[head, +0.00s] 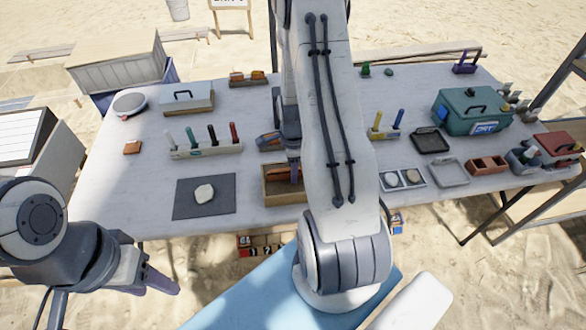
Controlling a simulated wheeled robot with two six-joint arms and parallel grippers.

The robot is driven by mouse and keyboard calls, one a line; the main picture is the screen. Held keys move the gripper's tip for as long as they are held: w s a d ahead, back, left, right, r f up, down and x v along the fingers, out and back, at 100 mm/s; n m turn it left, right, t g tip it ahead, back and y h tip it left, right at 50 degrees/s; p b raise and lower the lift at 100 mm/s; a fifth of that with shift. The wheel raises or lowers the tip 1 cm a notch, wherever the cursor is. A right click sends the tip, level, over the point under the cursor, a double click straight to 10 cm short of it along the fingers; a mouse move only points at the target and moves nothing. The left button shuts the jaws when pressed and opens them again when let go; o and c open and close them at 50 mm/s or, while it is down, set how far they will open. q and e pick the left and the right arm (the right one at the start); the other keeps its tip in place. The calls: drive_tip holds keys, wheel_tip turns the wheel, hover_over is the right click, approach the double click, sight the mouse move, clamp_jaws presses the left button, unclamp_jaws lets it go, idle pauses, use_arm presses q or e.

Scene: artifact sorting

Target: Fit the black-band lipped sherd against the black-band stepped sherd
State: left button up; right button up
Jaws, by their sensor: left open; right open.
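A pale sherd (204,193) lies on a dark grey mat (182,207) at the front left of the table. Two small pale pieces (390,180) sit in a two-part tray right of my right arm. No black band, lip or step can be made out, so I cannot tell which sherd is which. My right gripper (294,171) is open, above or inside a small wooden box (271,195); my own arm hides much of this area. My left gripper (160,285) is open and empty at the lower left, off the table's front edge.
A rack with coloured tools (205,152) stands behind the mat. A white case (187,98) and a round scale (130,103) are further back. A green case (470,112), black tray (431,141) and several small bins fill the right. The left front tabletop is clear.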

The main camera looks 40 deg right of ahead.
drive_tip(key=shift+r, duration=0.1)
wheel_tip(320, 180, up, 10)
drive_tip(key=shift+r, duration=0.2)
idle(0.7)
drive_tip(key=s+a+r+n, duration=0.1)
drive_tip(key=a+r+n, duration=0.3)
drive_tip(key=a+n, duration=0.45)
drive_tip(key=s+a+r+n, duration=0.1)
drive_tip(key=a+r+n, duration=0.2)
drive_tip(key=a+n, duration=0.55)
drive_tip(key=s+a+r+n+y, duration=0.1)
drive_tip(key=s+a+r+n, duration=0.3)
drive_tip(key=s+a+n, duration=0.9)
drive_tip(key=shift+s+a+r+n, duration=0.2)
drive_tip(key=shift+s+a+n, duration=0.2)
drive_tip(key=shift+s+n, duration=0.4)
